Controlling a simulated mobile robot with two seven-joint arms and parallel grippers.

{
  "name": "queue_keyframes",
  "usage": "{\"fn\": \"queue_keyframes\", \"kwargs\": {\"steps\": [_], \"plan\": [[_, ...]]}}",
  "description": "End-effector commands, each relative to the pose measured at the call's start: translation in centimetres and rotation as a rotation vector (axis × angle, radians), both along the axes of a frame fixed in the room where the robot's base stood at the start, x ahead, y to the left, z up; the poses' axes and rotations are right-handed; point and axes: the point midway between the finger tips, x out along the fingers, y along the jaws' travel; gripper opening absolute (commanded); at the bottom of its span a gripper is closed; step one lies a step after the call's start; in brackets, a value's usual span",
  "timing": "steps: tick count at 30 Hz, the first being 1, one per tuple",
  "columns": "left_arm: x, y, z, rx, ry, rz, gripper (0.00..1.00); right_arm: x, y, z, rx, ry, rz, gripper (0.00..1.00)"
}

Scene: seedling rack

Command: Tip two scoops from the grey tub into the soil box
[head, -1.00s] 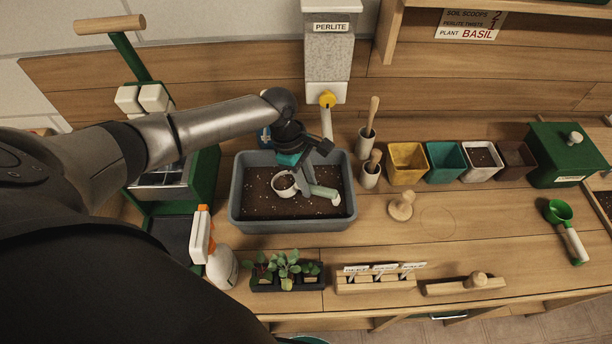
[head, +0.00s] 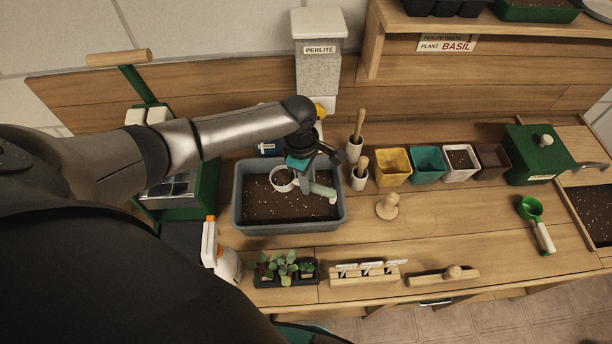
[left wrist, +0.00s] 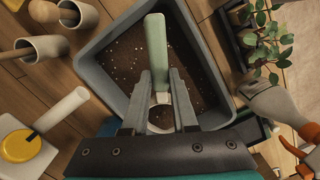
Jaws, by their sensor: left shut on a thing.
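The grey tub (head: 240,208) stands on the bench in the head view, with dark, white-flecked mix inside. My left gripper (head: 306,185) is over the tub, shut on the pale green handle of a scoop (head: 322,190). The scoop's white cup (head: 283,180) is in the tub area and shows dark material inside; how deep it sits in the mix is unclear. In the left wrist view the handle (left wrist: 155,45) passes between the fingers (left wrist: 160,90). An open box of dark, flecked soil (head: 593,215) is at the right edge, partly cut off. My right gripper is out of view.
A perlite dispenser (head: 324,75) stands behind the tub. Two pale holders with wooden-handled tools (head: 354,150), coloured pots (head: 392,168) and a lidded green box (head: 543,155) line the back. Seedlings (head: 285,268) and a spray bottle (head: 225,262) are in front. Bench right of centre is mostly clear.

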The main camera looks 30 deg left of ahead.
Motion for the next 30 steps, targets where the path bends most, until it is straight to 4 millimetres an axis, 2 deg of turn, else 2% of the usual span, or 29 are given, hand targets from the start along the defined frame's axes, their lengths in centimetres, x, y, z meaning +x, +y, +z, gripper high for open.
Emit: {"fn": "queue_keyframes", "kwargs": {"steps": [6,13,30], "plan": [[0.2,-0.7,2.0,0.05,-0.003,-0.002,0.0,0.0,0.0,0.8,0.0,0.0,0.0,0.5],[0.2,-1.2,3.3,0.089,0.001,-0.002,0.0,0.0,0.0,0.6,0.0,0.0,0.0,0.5],[0.2,-1.2,3.7,0.105,0.002,0.001,0.0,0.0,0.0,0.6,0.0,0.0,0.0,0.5]]}}
